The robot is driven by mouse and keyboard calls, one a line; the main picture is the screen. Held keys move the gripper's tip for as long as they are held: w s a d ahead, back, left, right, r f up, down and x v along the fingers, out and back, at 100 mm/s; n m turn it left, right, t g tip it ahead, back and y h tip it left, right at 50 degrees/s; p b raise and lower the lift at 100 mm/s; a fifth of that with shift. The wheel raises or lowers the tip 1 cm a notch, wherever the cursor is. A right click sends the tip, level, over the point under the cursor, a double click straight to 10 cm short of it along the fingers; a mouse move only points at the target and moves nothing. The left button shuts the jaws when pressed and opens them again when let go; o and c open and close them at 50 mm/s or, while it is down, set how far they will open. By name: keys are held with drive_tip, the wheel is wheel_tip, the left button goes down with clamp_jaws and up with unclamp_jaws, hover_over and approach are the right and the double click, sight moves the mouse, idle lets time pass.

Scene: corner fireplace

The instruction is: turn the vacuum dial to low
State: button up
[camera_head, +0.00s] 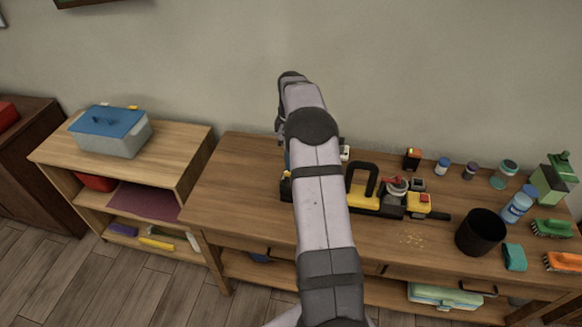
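A yellow and black device that looks like the handheld vacuum (365,199) lies on the wooden table, with a black loop handle standing up from it. A round red and pale part that may be the dial (397,184) sits on its top, right of the handle. Its setting is too small to read. My arm rises across the middle of the view, left of the vacuum, and covers the table there. My gripper is hidden behind the arm, so its fingers and its distance from the dial do not show.
A black cup (480,233) stands right of the vacuum, near scattered crumbs (412,239). Small jars, bottles, brushes and a teal sponge (514,257) fill the table's right end. The table's left part is clear. A lower shelf (185,150) holds a blue-lidded box (122,140).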

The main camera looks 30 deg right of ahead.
drive_tip(key=shift+f+p, duration=0.95)
drive_tip(key=shift+f, duration=1.95)
clamp_jaws()
